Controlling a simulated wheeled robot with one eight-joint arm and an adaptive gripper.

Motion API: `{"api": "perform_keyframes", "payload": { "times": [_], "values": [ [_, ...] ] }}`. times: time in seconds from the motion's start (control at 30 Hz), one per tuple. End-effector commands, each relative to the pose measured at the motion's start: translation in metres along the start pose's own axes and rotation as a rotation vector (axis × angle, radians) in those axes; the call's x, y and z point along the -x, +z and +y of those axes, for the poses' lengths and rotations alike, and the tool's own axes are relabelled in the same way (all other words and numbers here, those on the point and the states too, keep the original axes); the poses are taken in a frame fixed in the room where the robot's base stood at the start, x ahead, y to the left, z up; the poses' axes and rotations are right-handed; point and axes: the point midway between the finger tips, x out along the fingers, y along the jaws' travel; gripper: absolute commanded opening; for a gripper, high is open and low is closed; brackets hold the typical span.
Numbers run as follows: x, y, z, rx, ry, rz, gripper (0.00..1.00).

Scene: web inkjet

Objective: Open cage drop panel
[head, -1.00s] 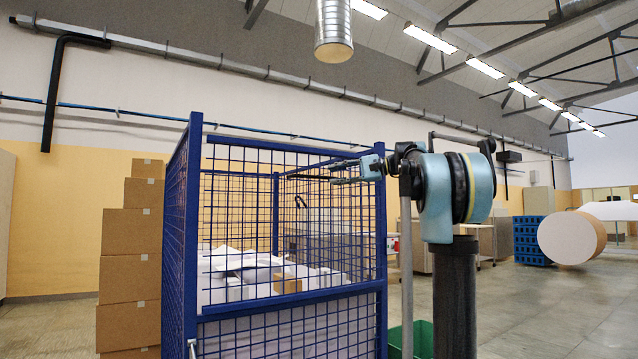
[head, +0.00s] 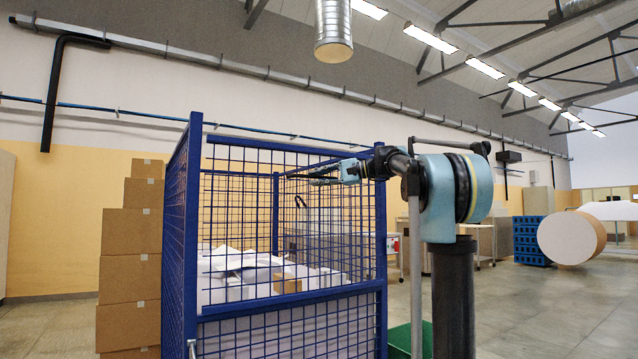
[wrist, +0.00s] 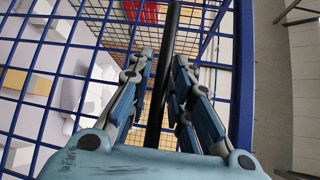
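The cage (head: 290,301) is a blue wire-mesh box in the middle of the head view. Its front upper mesh panel (head: 236,226) stands upright above the blue cross rail. It is not clear which part is the drop panel. My gripper (head: 322,176) is near the cage's upper right, over or inside the mesh; its depth is hard to judge. In the wrist view my gripper (wrist: 160,68) has its two fingers apart, with a dark rod running between them. I cannot tell whether they touch the rod.
White and grey items (head: 245,262) lie inside the cage. Stacked cardboard boxes (head: 130,262) stand left of it. A green bin (head: 402,342) is at its right foot. A paper roll (head: 572,238) and blue crates (head: 530,240) stand at the far right, with clear floor in front.

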Motion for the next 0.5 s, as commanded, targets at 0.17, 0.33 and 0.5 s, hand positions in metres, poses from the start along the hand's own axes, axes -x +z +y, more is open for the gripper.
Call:
{"api": "perform_keyframes", "payload": {
  "times": [0.17,0.33,0.5],
  "values": [
    [0.0,0.0,0.0,0.0,0.0,0.0,0.0],
    [0.002,-0.001,0.003,0.0,0.0,0.002,0.0],
    [0.0,-0.003,0.018,0.0,0.001,0.002,0.0]
  ]
}}
